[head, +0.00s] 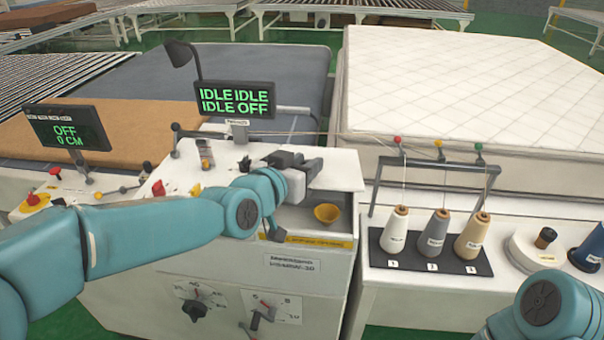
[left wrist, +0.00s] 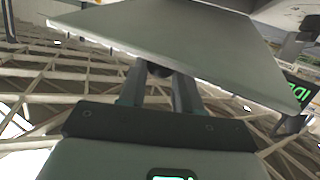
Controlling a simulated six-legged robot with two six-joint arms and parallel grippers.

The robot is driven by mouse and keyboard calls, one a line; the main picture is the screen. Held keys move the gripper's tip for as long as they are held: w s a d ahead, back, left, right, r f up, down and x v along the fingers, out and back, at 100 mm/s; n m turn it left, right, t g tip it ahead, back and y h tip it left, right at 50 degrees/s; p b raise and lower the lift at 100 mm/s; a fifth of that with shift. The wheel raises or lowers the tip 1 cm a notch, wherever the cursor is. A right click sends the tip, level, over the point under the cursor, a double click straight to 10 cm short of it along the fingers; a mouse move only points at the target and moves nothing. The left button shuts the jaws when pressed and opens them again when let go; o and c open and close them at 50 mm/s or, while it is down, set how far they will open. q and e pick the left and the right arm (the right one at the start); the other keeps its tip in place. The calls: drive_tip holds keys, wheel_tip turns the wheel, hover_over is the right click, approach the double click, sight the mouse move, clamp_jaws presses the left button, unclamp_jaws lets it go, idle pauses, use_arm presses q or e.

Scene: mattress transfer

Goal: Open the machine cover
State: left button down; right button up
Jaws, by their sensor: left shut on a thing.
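The machine (head: 250,275) is a white cabinet with two dials on its front, in the middle of the head view. Its cover (head: 340,170) is a flat pale panel over the right part of the top. My left gripper (head: 293,163) is at the left part of the cover. In the left wrist view, its fingers (left wrist: 159,90) are shut on a dark knob (left wrist: 158,69) at the underside or face of the pale panel (left wrist: 190,45). The right gripper is out of view.
A display reading IDLE and OFF (head: 235,99) stands behind the machine. A thread stand with three cones (head: 438,235) is to the right. A white mattress (head: 450,80) lies behind it. A second display (head: 66,127) is at left.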

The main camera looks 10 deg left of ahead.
use_arm(q)
drive_tip(key=w+r+g+p, duration=0.1)
drive_tip(key=w+r+p, duration=0.3)
drive_tip(key=r+p, duration=0.1)
drive_tip(key=shift+w+r+n, duration=0.3)
drive_tip(key=shift+r, duration=0.5)
